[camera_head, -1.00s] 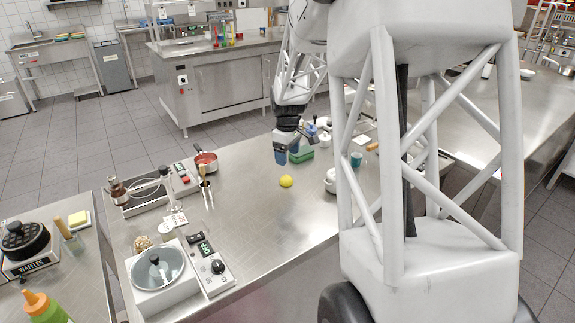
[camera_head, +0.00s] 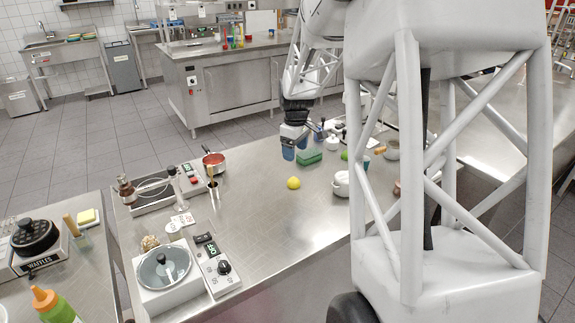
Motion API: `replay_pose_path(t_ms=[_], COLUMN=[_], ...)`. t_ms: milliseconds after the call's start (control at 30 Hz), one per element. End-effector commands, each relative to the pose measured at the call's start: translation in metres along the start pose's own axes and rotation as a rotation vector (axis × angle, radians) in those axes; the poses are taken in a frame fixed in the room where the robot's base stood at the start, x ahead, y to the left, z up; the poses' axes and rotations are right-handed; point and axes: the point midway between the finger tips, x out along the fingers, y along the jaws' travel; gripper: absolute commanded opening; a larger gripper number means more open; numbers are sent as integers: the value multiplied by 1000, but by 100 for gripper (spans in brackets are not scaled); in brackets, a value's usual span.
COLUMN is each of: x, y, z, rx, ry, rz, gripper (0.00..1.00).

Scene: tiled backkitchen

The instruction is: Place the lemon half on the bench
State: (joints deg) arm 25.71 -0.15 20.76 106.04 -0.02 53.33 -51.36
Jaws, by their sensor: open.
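A small yellow lemon half (camera_head: 293,183) rests on the steel bench (camera_head: 258,215), near the middle of its clear area. My gripper (camera_head: 295,154) is above the bench, behind and above the lemon half in the picture. Its blue fingers point down and are apart, with nothing seen between them. The gripper does not touch the lemon half.
A white lidded pot (camera_head: 341,184) stands right of the lemon half. A red saucepan (camera_head: 213,163) and a scale (camera_head: 163,268) stand left. The bench in front of the lemon half is clear.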

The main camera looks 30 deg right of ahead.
Motion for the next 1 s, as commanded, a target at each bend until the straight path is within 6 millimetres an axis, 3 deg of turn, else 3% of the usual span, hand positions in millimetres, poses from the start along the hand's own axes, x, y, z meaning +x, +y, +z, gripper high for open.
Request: replay_pose_path(t_ms=[167,367,700,1000], x=[-10,-34,-77,-99], y=[-15,-59,-167,-258], z=[0,2,23,59], rx=[12,50,157,254], ry=[6,21,65,112], rz=[7,23,54,70], gripper=[73,73,73,73])
